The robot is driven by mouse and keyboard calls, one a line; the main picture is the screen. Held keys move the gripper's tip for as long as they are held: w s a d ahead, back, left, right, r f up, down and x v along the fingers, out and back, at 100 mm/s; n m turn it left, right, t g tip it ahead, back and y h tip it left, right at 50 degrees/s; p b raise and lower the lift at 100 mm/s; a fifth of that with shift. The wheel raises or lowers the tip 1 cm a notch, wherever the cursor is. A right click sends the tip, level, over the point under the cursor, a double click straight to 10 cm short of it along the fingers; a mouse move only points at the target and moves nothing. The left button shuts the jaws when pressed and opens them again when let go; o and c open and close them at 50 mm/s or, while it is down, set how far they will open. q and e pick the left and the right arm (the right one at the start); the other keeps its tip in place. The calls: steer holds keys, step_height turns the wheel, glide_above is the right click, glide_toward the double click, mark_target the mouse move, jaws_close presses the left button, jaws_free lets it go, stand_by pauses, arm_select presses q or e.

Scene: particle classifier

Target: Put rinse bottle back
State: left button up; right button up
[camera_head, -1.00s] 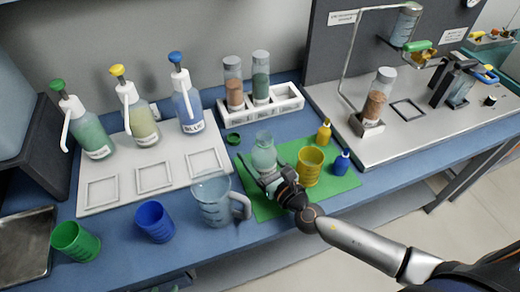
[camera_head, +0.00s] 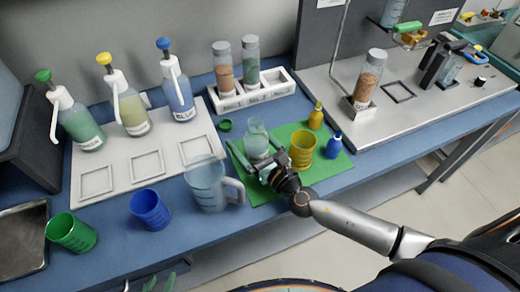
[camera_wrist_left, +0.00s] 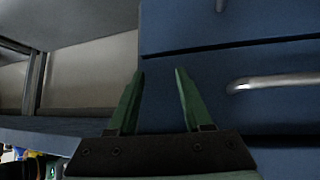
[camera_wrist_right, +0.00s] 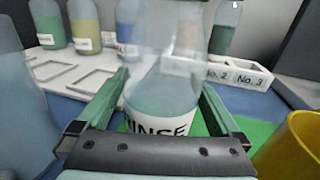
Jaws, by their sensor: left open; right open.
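The rinse bottle (camera_head: 257,137), clear with pale green liquid, stands upright on the green mat (camera_head: 262,196). In the right wrist view its RINSE label (camera_wrist_right: 160,125) faces me. My right gripper (camera_head: 256,152) is open, with its green fingers on either side of the bottle's lower body; contact cannot be told. It also shows in the right wrist view (camera_wrist_right: 160,100). My left gripper (camera_head: 161,283) is low at the front edge, partly cut off. In the left wrist view it (camera_wrist_left: 160,78) is open and empty, facing blue drawers.
A yellow cup (camera_head: 302,150) and two small bottles, yellow (camera_head: 316,118) and blue (camera_head: 334,147), stand right of the bottle. A clear jug (camera_head: 208,186) stands close on its left. A green cap (camera_head: 225,125) lies behind. A white tray (camera_head: 125,165) holds three pump bottles.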

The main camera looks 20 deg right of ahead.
mark_target(264, 158)
steer(key=b+v, duration=0.1)
steer(key=v, duration=0.9)
steer(key=shift+s+f+b, duration=0.1)
steer(key=shift+s+b, duration=0.2)
steer(key=shift+b, duration=0.1)
steer(key=shift+s+d, duration=0.2)
steer(key=shift+s, duration=0.45)
